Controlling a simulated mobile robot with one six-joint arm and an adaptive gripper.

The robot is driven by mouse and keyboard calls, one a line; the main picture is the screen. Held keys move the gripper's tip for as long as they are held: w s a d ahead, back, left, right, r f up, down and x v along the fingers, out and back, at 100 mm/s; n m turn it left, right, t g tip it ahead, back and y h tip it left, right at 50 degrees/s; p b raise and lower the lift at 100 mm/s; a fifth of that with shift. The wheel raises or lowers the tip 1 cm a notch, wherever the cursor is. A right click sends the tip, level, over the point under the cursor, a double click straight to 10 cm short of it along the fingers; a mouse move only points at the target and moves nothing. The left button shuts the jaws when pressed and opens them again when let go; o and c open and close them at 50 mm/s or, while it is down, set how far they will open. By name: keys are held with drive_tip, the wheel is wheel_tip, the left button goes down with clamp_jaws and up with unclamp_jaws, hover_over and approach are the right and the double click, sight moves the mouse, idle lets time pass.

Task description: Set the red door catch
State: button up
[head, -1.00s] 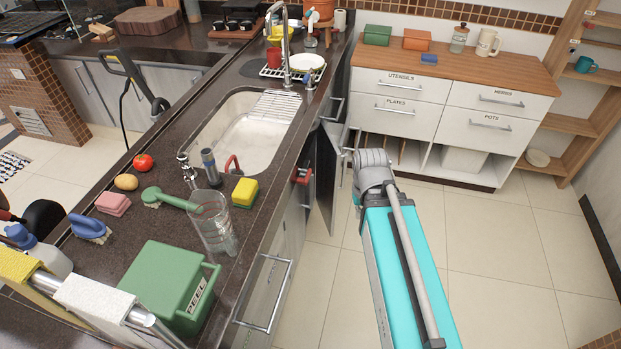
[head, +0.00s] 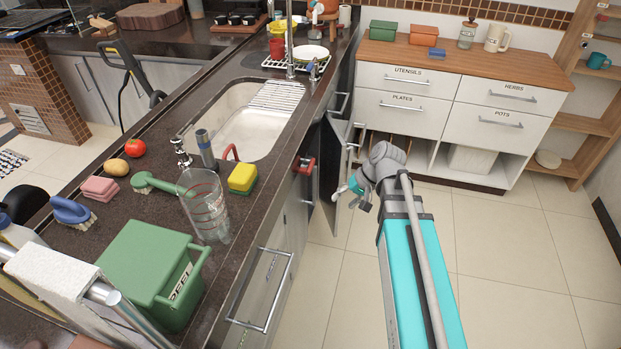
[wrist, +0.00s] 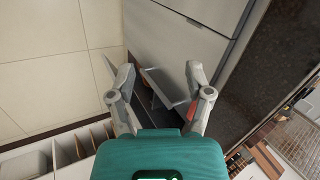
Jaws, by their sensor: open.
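The red door catch (head: 305,165) is on the upper front of the sink cabinet, just below the counter edge, in the head view. My gripper (head: 357,194) is to its right and lower, apart from it, beside an open cabinet door (head: 329,165). In the wrist view my gripper (wrist: 158,96) is open, with its fingers spread and nothing held between them. A small patch of red shows by the right finger there; I cannot tell whether it is the catch. A grey panel and a dark cabinet opening lie beyond the fingers.
The counter (head: 107,233) holds a green box (head: 146,262), a glass jug (head: 206,205), a yellow sponge (head: 242,178) and brushes. A drawer unit (head: 460,112) stands behind. The tiled floor (head: 500,260) to the right is clear.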

drive_tip(key=w+f+m+t+y+b, duration=0.1)
drive_tip(key=w+f+t+y+b, duration=0.1)
drive_tip(key=w+f+y+b, duration=0.55)
drive_tip(key=m+t+y+b, duration=0.2)
drive_tip(key=t+y+b, duration=0.15)
drive_tip(key=b, duration=0.85)
approach(310, 167)
drive_tip(key=d+f, duration=0.1)
drive_tip(key=d, duration=0.3)
drive_tip(key=shift+w+g, duration=0.2)
drive_tip(key=shift+g, duration=0.15)
drive_tip(key=shift+a, duration=0.15)
drive_tip(key=shift+x, duration=6.75)
drive_tip(key=shift+n, duration=0.3)
clamp_jaws()
